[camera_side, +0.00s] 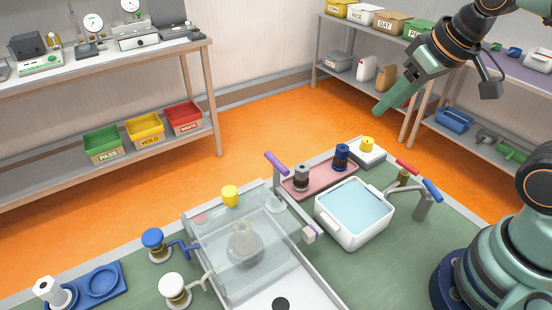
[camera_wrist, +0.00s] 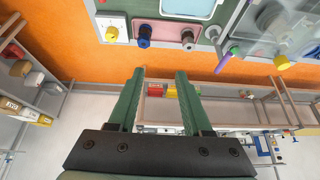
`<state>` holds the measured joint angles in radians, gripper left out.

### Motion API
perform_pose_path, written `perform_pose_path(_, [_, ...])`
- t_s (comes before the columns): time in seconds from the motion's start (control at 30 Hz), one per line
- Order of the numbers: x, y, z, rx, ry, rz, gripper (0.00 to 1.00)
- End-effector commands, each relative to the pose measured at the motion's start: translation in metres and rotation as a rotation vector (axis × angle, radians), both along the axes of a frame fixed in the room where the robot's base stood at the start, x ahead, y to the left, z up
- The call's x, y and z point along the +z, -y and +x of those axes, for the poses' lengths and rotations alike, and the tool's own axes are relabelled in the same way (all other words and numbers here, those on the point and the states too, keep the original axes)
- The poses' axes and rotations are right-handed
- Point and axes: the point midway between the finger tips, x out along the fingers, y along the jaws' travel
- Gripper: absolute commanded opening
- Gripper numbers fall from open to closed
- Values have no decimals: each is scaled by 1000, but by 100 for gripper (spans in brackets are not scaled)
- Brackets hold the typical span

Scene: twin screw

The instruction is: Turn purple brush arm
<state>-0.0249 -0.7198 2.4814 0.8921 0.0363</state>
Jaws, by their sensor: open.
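The purple brush arm (camera_side: 277,162) is a purple grip on a thin metal arm that runs to a pale block (camera_side: 310,234) beside the clear box. In the wrist view the purple grip (camera_wrist: 224,62) shows at upper right. My gripper (camera_side: 380,110) is raised at the upper right, well away from the purple grip, with its green fingers pointing down and left. In the wrist view my gripper (camera_wrist: 160,74) has its two green fingers apart with nothing between them.
A white basin of water (camera_side: 353,212) stands right of the brush arm. A pink tray (camera_side: 318,178) with grey and blue knobs lies behind it. Red (camera_side: 407,167) and blue (camera_side: 432,189) levers stand to the right. A clear box (camera_side: 238,240) is at left.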

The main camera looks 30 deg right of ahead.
Motion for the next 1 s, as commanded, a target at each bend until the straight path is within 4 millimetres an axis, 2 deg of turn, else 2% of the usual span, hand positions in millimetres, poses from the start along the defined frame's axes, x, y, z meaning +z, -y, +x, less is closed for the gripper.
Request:
perform_pose_path(0.07, [0, 5, -3, 4, 4, -11, 50])
perform_pose_path(0.17, [-1, -4, 2, 14, -5, 1, 50])
perform_pose_path(0.27, [-1, -30, 16, 21, -21, 37, 50])
perform_pose_path(0.4, [-4, -77, 37, 24, -51, 97, 50])
perform_pose_path(0.5, [-8, -107, 46, 21, -70, 130, 50])
perform_pose_path(0.6, [-12, -129, 51, 17, -83, 154, 50])
perform_pose_path(0.7, [-14, -140, 53, 13, -90, 165, 50])
perform_pose_path(0.83, [-22, -143, 57, 10, -93, 168, 50])
perform_pose_path(1.0, [-45, -147, 66, 11, -95, 167, 50])
